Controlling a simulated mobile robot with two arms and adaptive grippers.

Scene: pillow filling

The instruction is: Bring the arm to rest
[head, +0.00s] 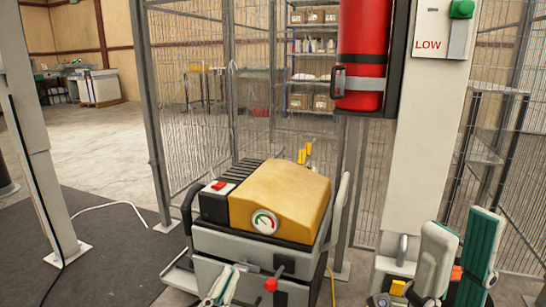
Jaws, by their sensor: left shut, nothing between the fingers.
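My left gripper (219,284) is low in the head view, in front of the machine's grey lower body. Its light and teal fingers are together with nothing seen between them. My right gripper (463,232) is at the lower right, with white and teal fingers pointing up and a narrow gap between them. I see nothing held there. The machine (278,200) has a yellow cover, a round gauge and a black ribbed block with a red switch. I cannot tell whether the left gripper touches the machine.
Wire mesh fencing (197,100) stands behind. A white cable lies on the dark mat (115,245) at left. Open concrete floor lies beyond.

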